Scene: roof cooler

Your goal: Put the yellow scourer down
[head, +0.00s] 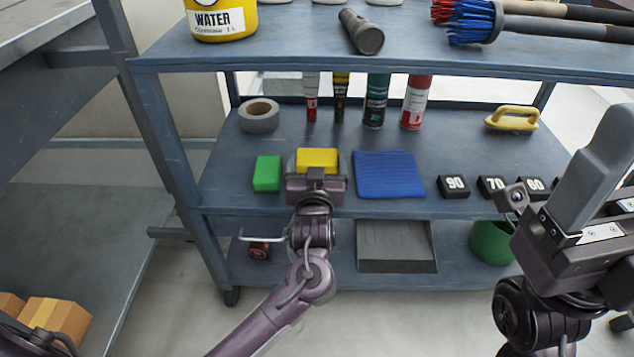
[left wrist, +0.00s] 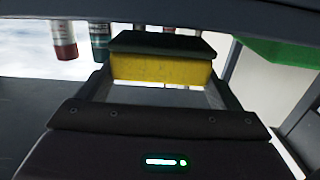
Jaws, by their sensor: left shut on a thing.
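The yellow scourer (head: 317,160) is at the front of the middle shelf (head: 230,160), between a green sponge (head: 267,173) and a blue cloth (head: 389,174). My left gripper (head: 317,176) reaches it from the front and is shut on it. In the left wrist view the scourer (left wrist: 160,67), yellow with a dark pad on one face, sits between the fingers. I cannot tell whether it touches the shelf. My right gripper (head: 590,225) is at the right edge of the head view, partly cut off; its jaw state does not show clearly.
Behind on the shelf stand a tape roll (head: 259,115), several tubes and cans (head: 376,100), and a yellow-handled float (head: 512,119). Black number blocks (head: 454,186) line the front right. The upper shelf (head: 300,52) overhangs. Bare shelf lies behind the scourer.

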